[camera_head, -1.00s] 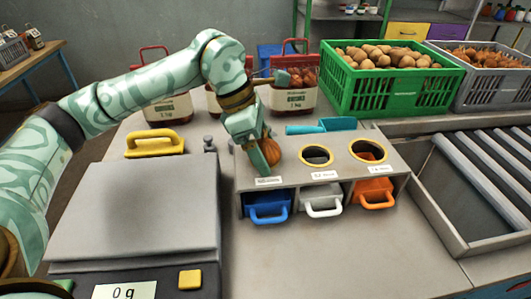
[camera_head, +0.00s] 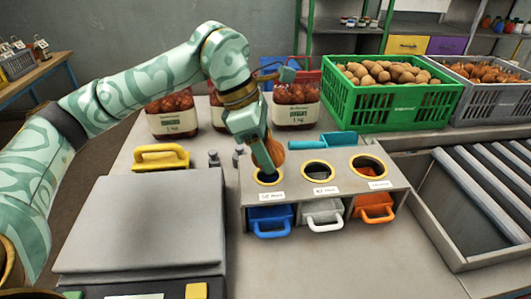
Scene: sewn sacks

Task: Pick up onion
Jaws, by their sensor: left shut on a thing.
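My left gripper (camera_head: 266,157) points down and is shut on a brown-orange onion (camera_head: 279,151). The fingers partly cover the onion. It is held over the back of the leftmost yellow-rimmed hole (camera_head: 268,181) of the grey sorting stand (camera_head: 330,183). The front of that hole shows below the fingertips. My right gripper is not in view.
Blue (camera_head: 270,219), white (camera_head: 322,212) and orange (camera_head: 374,206) handled bins sit under the stand. A grey scale (camera_head: 145,225) is at left, with a yellow-handled thing (camera_head: 160,157) behind it. Sacks (camera_head: 296,106) and a green potato crate (camera_head: 390,105) stand behind.

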